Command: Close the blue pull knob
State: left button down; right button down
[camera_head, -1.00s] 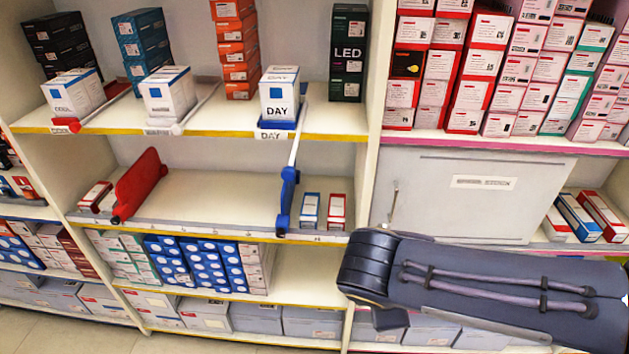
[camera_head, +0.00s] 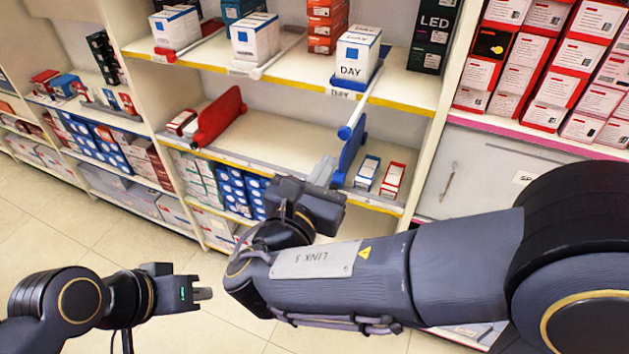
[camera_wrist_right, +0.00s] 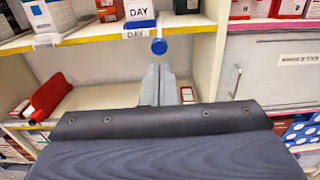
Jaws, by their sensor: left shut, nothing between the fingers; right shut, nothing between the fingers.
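The blue pull knob (camera_head: 345,132) is at the near end of a white rod that sticks out from the blue tray (camera_head: 371,82) under the white DAY boxes (camera_head: 358,56) on the upper shelf. In the right wrist view the knob (camera_wrist_right: 158,46) shows as a round blue face just above the fingertips. My right gripper (camera_head: 322,171) is shut and empty, below and slightly left of the knob. Its fingers (camera_wrist_right: 158,85) point toward the shelf. A gap shows between them and the knob. My left gripper (camera_head: 203,293) is shut and empty, low over the floor at left.
A blue divider (camera_head: 352,152) stands on the middle shelf just behind the right fingertips. A red divider (camera_head: 219,117) stands further left, with open shelf between. Small blue and red boxes (camera_head: 392,180) sit right of the blue divider. A grey cabinet door (camera_head: 480,170) is at right.

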aim_at(363, 103)
jog(key=p+x, duration=0.1)
jog(key=x, duration=0.5)
jog(key=shift+w, duration=0.25)
jog(key=shift+w+d, duration=0.1)
jog(key=b+x, duration=0.1)
jog(key=x, duration=1.3)
jog(key=shift+w+d+f, duration=0.1)
jog(key=shift+w+f, duration=0.05)
jog(key=shift+w, duration=0.05)
jog(key=shift+w+d+r, duration=0.1)
jog(key=shift+r, duration=0.1)
jog(key=shift+r, duration=0.1)
